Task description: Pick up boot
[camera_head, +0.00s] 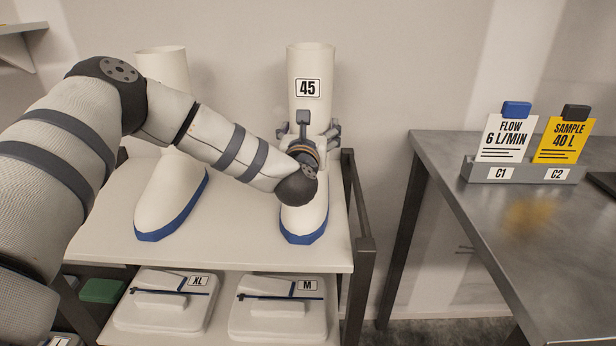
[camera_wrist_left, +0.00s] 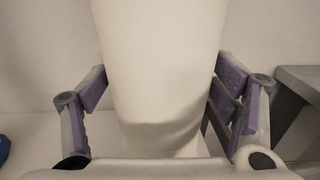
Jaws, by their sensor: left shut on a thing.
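Two tall white boots with blue soles stand on the upper shelf of a rack. The right boot (camera_head: 311,62) bears the label 45. My left gripper (camera_head: 308,132) is shut on the lower shaft of this boot, one finger on each side. My wrist hides part of the boot's front and foot. In the left wrist view, the white shaft of the boot (camera_wrist_left: 160,70) fills the middle between the purple-padded fingers of my left gripper (camera_wrist_left: 162,92). The left boot (camera_head: 168,195) stands apart, its upper part partly behind my left arm. My right gripper is not in view.
The rack's upper shelf (camera_head: 240,240) has a dark post at its right. Below lie white packs marked XL (camera_head: 165,300) and M (camera_head: 278,308). A metal table (camera_head: 500,225) at right bears a card holder (camera_head: 525,171) with FLOW and SAMPLE cards. A gap separates rack and table.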

